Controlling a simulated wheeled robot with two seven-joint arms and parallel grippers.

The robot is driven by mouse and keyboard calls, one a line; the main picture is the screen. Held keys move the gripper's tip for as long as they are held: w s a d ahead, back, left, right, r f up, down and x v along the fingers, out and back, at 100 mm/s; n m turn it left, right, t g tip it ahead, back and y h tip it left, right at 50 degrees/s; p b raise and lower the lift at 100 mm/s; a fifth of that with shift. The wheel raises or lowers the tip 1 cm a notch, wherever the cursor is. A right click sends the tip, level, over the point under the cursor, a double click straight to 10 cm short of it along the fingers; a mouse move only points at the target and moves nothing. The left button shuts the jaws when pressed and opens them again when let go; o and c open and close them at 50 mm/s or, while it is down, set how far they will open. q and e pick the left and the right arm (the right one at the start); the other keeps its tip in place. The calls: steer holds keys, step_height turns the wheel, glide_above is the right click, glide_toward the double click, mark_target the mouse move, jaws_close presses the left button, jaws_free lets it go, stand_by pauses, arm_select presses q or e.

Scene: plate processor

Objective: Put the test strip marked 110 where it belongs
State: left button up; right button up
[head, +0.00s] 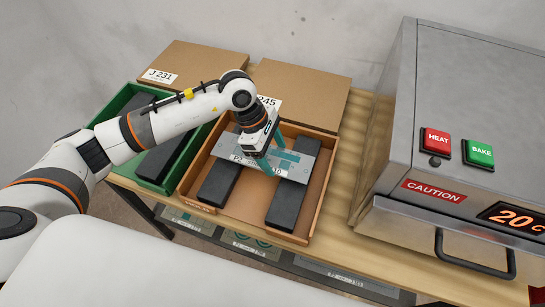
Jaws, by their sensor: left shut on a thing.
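A flat grey metal plate (299,168) lies across the two dark blocks in the brown-orange tray. Its printed marking is partly hidden by my gripper; the visible part starts with "P" and seems to end in "10", so I cannot read it fully. My left gripper (268,160) reaches down over the tray, its teal fingers shut on the plate. My right gripper is not in view.
The brown-orange tray (313,214) has a left dark block (218,186) and a right dark block (287,206). A green tray (118,163) stands to its left. Brown boxes (305,92) stand behind. A grey oven (450,120) showing 20 °C is at right.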

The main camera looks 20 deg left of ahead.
mark_target(272, 158)
arm_select(q)
step_height(272, 158, down, 3)
steer(key=shift+f+p, duration=0.15)
steer(key=shift+p, duration=0.3)
steer(key=shift+f, duration=0.35)
steer(key=o, duration=0.9)
steer(key=shift+o, duration=0.2)
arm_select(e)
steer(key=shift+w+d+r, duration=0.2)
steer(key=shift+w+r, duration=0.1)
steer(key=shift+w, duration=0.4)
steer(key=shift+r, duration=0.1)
